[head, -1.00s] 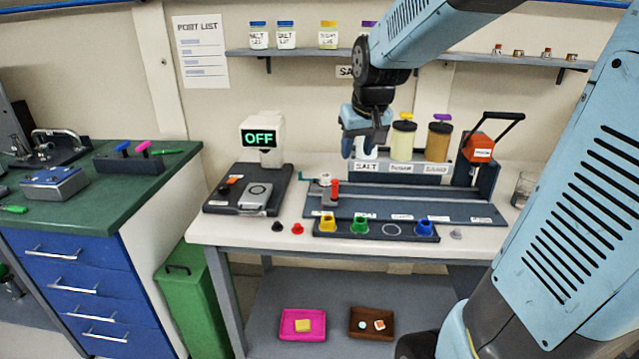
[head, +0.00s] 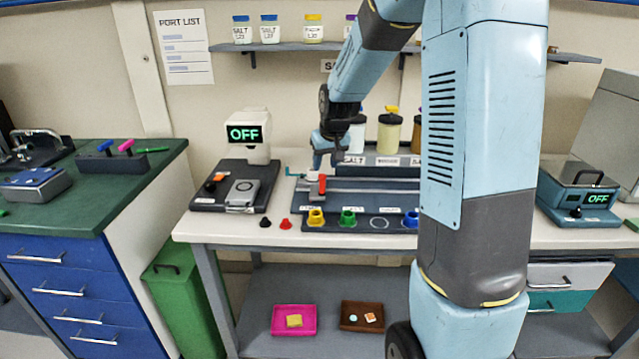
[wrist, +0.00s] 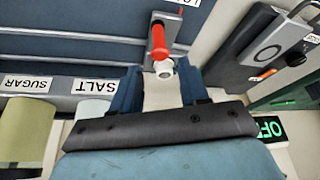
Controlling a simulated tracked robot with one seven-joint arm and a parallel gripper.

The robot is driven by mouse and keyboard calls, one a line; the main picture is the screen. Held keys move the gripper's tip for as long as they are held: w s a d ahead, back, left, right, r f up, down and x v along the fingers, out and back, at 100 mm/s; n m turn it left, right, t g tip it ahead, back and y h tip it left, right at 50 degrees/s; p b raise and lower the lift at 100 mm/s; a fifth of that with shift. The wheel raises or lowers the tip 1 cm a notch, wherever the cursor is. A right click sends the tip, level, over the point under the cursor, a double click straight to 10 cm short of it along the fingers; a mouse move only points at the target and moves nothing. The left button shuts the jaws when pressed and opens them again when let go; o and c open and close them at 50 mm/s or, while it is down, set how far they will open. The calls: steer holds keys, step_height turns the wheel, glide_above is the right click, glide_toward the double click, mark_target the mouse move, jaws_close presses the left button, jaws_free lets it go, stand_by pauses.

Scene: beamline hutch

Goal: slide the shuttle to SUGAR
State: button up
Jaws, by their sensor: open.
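The shuttle, with a red upright handle (head: 322,184), sits at the left end of the grey rail track (head: 375,186). In the wrist view the red handle (wrist: 158,40) and a small white cup-like part (wrist: 165,69) lie just beyond and between my fingers. My gripper (head: 326,158) is open above and slightly behind the handle, apparently apart from it. It also shows in the wrist view (wrist: 160,88). The SUGAR label (wrist: 28,83) and SALT label (wrist: 96,87) appear upside down in the wrist view. In the head view the SUGAR label (head: 386,161) is below the pale yellow jar (head: 389,135).
My arm hides the track's right end and part of the brown jar. Another OFF device (head: 580,200) is at right.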

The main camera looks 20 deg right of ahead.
mark_target(321, 182)
steer(key=x, duration=0.9)
steer(key=shift+w+f, duration=0.1)
steer(key=shift+f, duration=0.2)
steer(key=shift+c, duration=0.2)
jaws_close()
